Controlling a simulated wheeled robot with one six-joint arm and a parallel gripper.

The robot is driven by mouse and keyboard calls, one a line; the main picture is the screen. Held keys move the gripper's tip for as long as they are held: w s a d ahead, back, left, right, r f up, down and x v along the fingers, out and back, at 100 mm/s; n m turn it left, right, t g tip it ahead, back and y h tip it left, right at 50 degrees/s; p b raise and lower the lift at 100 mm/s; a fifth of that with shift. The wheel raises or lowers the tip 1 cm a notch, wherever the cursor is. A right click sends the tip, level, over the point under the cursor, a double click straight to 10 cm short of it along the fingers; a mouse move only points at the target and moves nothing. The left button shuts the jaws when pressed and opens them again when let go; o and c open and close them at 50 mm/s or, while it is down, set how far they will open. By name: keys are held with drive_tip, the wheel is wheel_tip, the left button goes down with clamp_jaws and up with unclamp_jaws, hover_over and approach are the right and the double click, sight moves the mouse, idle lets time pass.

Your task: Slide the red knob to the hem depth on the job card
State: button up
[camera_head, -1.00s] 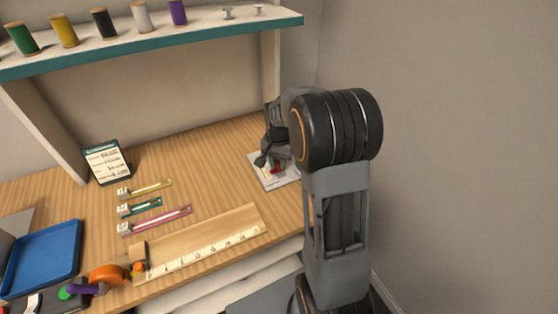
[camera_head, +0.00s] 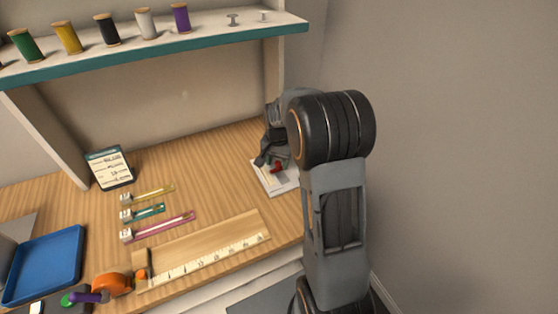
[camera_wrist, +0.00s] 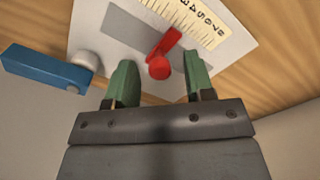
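The red knob (camera_wrist: 159,67) sits on a red slider piece across a grey slot in a pale plate (camera_wrist: 225,35), beside a printed scale (camera_wrist: 190,14) in the wrist view. My gripper (camera_wrist: 157,85) is open, its green fingertips apart on either side of the knob and apparently just short of it. In the head view my gripper (camera_head: 270,158) is over the plate (camera_head: 282,187) at the back right, and a bit of red knob (camera_head: 277,167) shows beside it. The job card (camera_head: 109,168) stands at the back left, its writing too small to read.
A blue block with a pale round end (camera_wrist: 45,68) lies by the plate's edge. A wooden ruler board (camera_head: 205,245), several coloured strips (camera_head: 155,213) and a blue tray (camera_head: 44,266) lie left. A shelf (camera_head: 160,45) with thread spools hangs above.

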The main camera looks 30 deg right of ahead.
sight(278, 162)
wheel_tip(278, 162, up, 14)
drive_tip(key=p, duration=0.1)
drive_tip(key=shift+p, duration=0.4)
drive_tip(key=shift+f, duration=0.1)
idle(0.5)
